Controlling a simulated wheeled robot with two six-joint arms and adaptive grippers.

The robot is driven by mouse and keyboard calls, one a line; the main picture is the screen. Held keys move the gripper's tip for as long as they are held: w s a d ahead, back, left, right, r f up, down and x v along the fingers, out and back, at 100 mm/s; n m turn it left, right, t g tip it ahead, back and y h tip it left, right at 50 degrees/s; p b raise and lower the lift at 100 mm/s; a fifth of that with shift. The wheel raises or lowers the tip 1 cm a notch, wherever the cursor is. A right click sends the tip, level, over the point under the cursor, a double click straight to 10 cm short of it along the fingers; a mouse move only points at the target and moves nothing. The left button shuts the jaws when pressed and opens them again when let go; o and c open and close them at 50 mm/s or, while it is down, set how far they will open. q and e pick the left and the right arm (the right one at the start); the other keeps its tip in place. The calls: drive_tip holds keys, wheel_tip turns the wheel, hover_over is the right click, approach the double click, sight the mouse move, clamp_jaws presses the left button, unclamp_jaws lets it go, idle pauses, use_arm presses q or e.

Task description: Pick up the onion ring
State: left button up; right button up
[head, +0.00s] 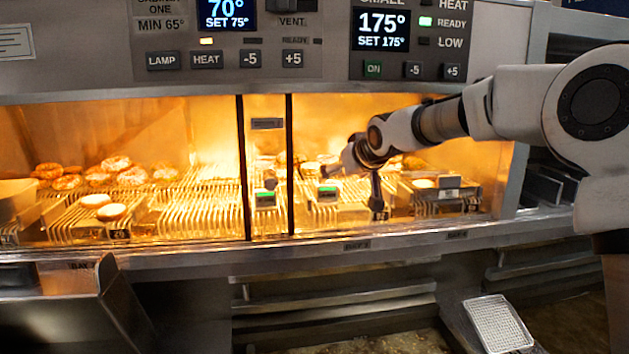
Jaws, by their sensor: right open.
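My right gripper (352,188) reaches from the right into the heated right-hand cabinet bay, its fingers spread and pointing down over the wire racks. I see nothing held between them. Small browned round pieces (290,158) lie on the racks behind and left of the gripper, partly hidden by it. Another pale round piece (424,183) lies to its right. I cannot tell which of these is an onion ring. My left gripper is not in view.
Browned round pieces (115,163) lie at the back of the left bay, with pale round patties (103,205) in front. Dark uprights (240,165) separate the bays. The control panel (300,45) overhangs the opening and a metal ledge (400,240) runs below. A perforated tray (498,324) sits lower right.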

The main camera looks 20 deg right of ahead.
drive_tip(key=shift+w, duration=0.45)
drive_tip(key=shift+w+f+p, duration=0.1)
drive_tip(key=shift+w+p, duration=0.2)
drive_tip(key=shift+p, duration=0.1)
drive_tip(key=shift+w+f+p, duration=0.45)
drive_tip(key=shift+w+p, duration=0.05)
drive_tip(key=shift+p, duration=0.15)
drive_tip(key=p+x, duration=0.2)
drive_tip(key=x, duration=0.3)
drive_tip(key=shift+f, duration=0.25)
drive_tip(key=shift+s, duration=0.15)
drive_tip(key=shift+c, duration=0.7)
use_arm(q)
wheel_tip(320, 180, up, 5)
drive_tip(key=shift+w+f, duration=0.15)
use_arm(e)
drive_tip(key=shift+s+r, duration=0.1)
drive_tip(key=shift+s, duration=0.05)
drive_tip(key=c, duration=0.8)
